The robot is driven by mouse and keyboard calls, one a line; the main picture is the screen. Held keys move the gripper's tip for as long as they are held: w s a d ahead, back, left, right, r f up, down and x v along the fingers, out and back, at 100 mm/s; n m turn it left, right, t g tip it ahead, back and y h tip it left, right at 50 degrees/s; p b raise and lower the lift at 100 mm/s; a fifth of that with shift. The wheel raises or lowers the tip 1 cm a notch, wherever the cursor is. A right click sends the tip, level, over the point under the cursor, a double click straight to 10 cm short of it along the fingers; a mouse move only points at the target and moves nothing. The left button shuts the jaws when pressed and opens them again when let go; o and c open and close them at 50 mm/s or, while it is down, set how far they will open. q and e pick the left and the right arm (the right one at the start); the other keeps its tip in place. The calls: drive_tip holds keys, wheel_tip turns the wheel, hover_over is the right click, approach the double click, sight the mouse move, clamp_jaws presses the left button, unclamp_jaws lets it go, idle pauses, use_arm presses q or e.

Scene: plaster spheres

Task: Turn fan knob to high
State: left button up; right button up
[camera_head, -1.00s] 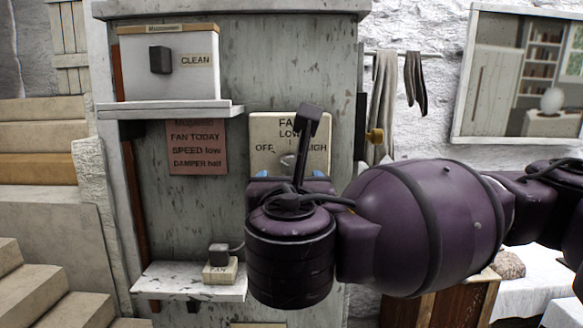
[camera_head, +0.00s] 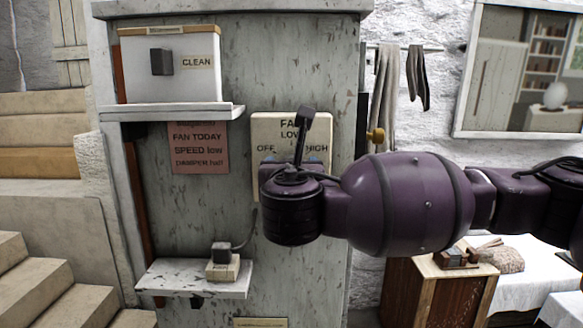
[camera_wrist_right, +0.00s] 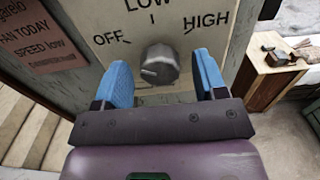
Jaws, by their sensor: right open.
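The fan knob (camera_wrist_right: 159,64) is a round grey dial on a cream plate marked OFF, LOW and HIGH. In the right wrist view it sits between the two blue fingers of my right gripper (camera_wrist_right: 162,80), which is open. I cannot tell whether either finger touches it. In the head view the fan plate (camera_head: 263,130) shows on the grey panel, and my right arm hides the knob. The knob's exact pointer direction is hard to read. My left gripper is not in view.
A pink note (camera_head: 200,148) reads FAN TODAY, SPEED low, DAMPER half. A white CLEAN box (camera_head: 190,80) sits on the upper shelf (camera_head: 170,112). A small switch block (camera_head: 222,268) stands on the lower shelf (camera_head: 180,278). A brass knob (camera_head: 375,136) sticks out beside the panel's right edge.

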drive_tip(key=shift+c, duration=0.3)
drive_tip(key=c, duration=0.9)
drive_tip(key=shift+o, duration=0.2)
use_arm(q)
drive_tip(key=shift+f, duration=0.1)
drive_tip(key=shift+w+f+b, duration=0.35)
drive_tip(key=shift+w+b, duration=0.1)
drive_tip(key=shift+b, duration=0.5)
use_arm(e)
drive_tip(key=m, duration=2.3)
drive_tip(key=shift+m, duration=0.4)
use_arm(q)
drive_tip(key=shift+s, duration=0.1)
